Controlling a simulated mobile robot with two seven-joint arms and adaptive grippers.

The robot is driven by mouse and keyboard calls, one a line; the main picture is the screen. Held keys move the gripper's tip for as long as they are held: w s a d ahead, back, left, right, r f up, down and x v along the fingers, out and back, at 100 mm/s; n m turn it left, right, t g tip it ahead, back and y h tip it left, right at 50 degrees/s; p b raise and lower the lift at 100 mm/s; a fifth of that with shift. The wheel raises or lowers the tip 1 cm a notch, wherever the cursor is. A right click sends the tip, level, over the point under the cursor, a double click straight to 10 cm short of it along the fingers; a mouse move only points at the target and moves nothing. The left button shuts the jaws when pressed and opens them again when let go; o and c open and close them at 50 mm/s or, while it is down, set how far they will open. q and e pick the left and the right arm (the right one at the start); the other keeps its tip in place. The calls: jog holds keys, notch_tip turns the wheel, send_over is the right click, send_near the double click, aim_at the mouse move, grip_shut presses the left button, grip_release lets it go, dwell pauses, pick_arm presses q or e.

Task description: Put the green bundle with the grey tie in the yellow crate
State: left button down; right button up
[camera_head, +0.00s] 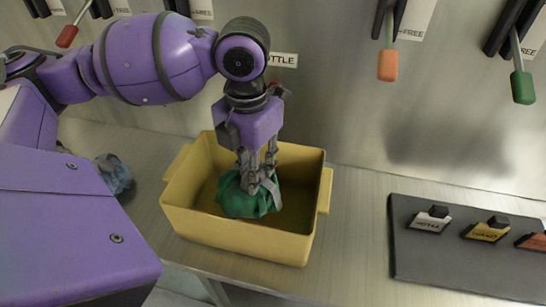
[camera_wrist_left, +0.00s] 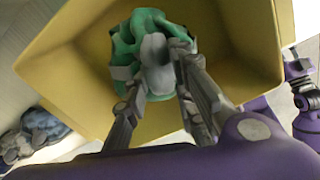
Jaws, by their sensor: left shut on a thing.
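The green bundle (camera_head: 240,200) is inside the yellow crate (camera_head: 240,238), at its left middle in the head view. Its grey tie (camera_wrist_left: 156,66) shows in the left wrist view, between the fingers. My left gripper (camera_head: 257,182) reaches down into the crate from above and is shut on the bundle at the tie. The bundle (camera_wrist_left: 128,42) also shows in the left wrist view, with the crate's yellow walls (camera_wrist_left: 235,40) around it. Whether the bundle touches the crate floor is hard to tell. My right gripper is not in view.
A blue-grey bundle (camera_head: 115,174) lies on the counter left of the crate; it also shows in the left wrist view (camera_wrist_left: 35,138). A dark board (camera_head: 450,262) with labelled blocks lies at the right. Levers with coloured handles hang on the back wall. The counter between crate and board is clear.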

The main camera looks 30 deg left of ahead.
pick_arm(q)
jog(key=shift+w+f, duration=0.15)
jog(key=shift+f, duration=2.9)
jog(key=shift+f, duration=0.1)
jog(key=c, duration=1.5)
grip_release()
jog(key=shift+o, duration=0.2)
notch_tip(320, 180, up, 12)
jog(key=shift+r+p, duration=0.1)
jog(key=shift+p, duration=0.25)
